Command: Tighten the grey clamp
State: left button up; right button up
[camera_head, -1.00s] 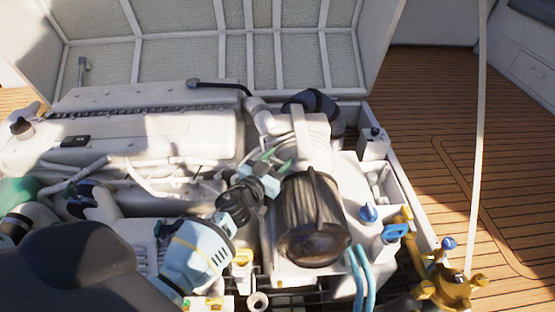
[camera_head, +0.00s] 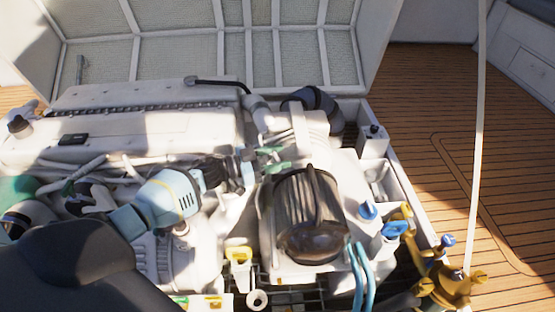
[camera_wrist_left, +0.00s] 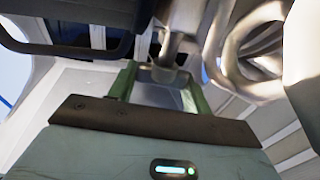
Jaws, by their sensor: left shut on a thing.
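My left gripper (camera_head: 271,159) comes in from the left, its green fingers pointing right beside the pale hose and pipe fittings, just above the ribbed dark cylinder (camera_head: 305,205). In the left wrist view the green fingers (camera_wrist_left: 157,90) are close around a small grey metal piece (camera_wrist_left: 163,73), which looks like the grey clamp. The gripper is shut on it. In the head view the fingers and the pale pipework hide the clamp, so its outline cannot be told there. My right gripper is not in view.
A white engine block (camera_head: 150,135) fills the left. Blue-handled valves (camera_head: 392,229) and a brass valve (camera_head: 450,285) stand at the right. The raised hatch lid (camera_head: 180,60) is behind. Wooden deck (camera_head: 430,130) at the right is clear. Curved pipes (camera_wrist_left: 245,60) crowd the fingers.

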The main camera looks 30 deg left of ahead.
pick_arm(q)
jog(key=shift+a+f+m+g+h+b, duration=0.1)
jog(key=shift+f+m+g+h+b, duration=0.05)
jog(key=shift+m+g+h+b, duration=1.25)
jog(key=shift+g, duration=0.3)
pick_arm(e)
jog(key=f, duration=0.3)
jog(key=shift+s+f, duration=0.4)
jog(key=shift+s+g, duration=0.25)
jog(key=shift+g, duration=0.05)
pick_arm(q)
jog(key=o, duration=1)
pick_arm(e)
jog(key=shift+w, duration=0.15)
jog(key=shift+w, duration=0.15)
